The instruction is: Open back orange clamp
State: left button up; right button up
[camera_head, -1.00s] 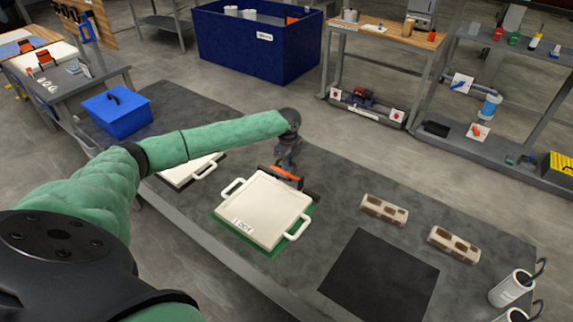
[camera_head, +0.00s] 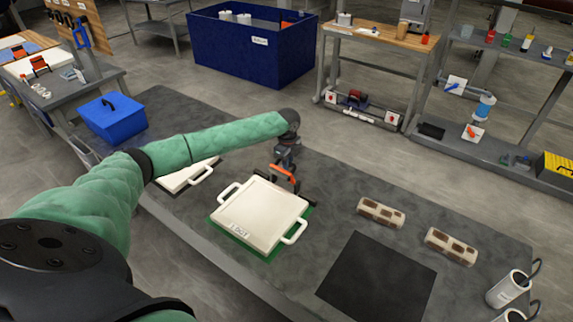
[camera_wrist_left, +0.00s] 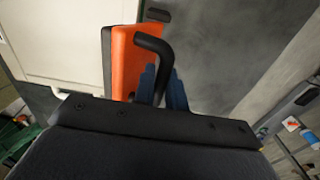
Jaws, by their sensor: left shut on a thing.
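The white press plate (camera_head: 262,212) with two white loop handles lies on a green base (camera_head: 240,243) on the dark table. The back orange clamp (camera_head: 285,173) is at the plate's back edge, with dark parts at its ends. In the left wrist view the orange clamp bar (camera_wrist_left: 128,60) has a bent black handle (camera_wrist_left: 155,45). My left gripper (camera_head: 286,163) is above the clamp from the back. Its blue fingers (camera_wrist_left: 163,85) are shut around the black handle. The wrist partly hides the clamp. My right gripper is not in view.
A second white plate (camera_head: 185,176) lies to the left beyond my arm. Two brown-patched blocks (camera_head: 381,212) and a black mat (camera_head: 378,278) lie to the right. A blue box (camera_head: 110,118) stands at the table's far left. The table behind the clamp is clear.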

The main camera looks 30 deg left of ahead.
pick_arm(q)
jog(key=shift+w, duration=0.1)
jog(key=shift+w+f, duration=0.25)
jog(key=shift+w, duration=0.5)
jog(key=shift+f+b, duration=0.1)
jog(key=shift+b, duration=0.2)
jog(key=shift+w+d+f, duration=0.1)
jog(key=shift+w+f, duration=0.2)
jog(key=shift+w, duration=0.3)
